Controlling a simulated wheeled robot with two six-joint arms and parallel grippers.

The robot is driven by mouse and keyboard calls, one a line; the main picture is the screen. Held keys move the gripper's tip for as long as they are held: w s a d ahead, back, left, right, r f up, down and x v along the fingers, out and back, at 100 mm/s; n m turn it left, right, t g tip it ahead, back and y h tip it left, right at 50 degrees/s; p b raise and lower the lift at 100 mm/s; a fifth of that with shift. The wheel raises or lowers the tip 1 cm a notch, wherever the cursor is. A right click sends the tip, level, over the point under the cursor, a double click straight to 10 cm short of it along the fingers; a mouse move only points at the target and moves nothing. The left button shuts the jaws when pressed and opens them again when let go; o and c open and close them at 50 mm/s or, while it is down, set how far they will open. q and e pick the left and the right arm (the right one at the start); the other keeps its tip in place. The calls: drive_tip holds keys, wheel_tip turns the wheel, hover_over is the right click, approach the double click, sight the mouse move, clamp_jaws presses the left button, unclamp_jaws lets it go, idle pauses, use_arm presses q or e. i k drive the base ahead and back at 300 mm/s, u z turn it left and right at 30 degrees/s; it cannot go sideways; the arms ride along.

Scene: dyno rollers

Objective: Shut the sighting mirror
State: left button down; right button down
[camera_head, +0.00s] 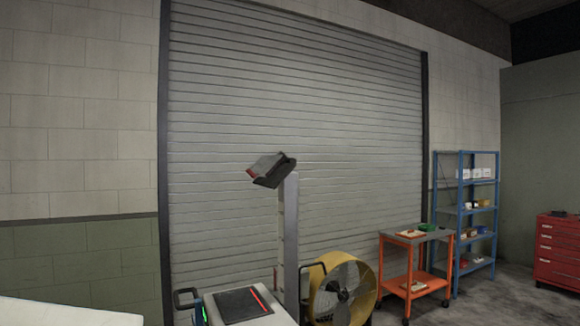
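A tilted head with a light grey panel and a black panel (271,170) sits on top of a grey upright post (291,240) in the middle of the head view. It may be the sighting mirror; the frame does not show this for sure. The two panels meet at an angle, with a small red patch at the left end. I cannot tell how far open it stands. Neither of my grippers is in view.
A grey unit with a black top (243,304), a red strip and dark handles stands below the post. A yellow fan (343,289), an orange cart (416,268), blue shelves (465,205) and a red drawer cabinet (558,250) stand to the right. A shutter door (350,130) is behind.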

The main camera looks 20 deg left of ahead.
sight(271, 170)
drive_tip(key=u, duration=0.1)
drive_tip(key=i, duration=0.7)
drive_tip(key=u, duration=0.95)
drive_tip(key=i, duration=0.55)
drive_tip(key=u, duration=0.6)
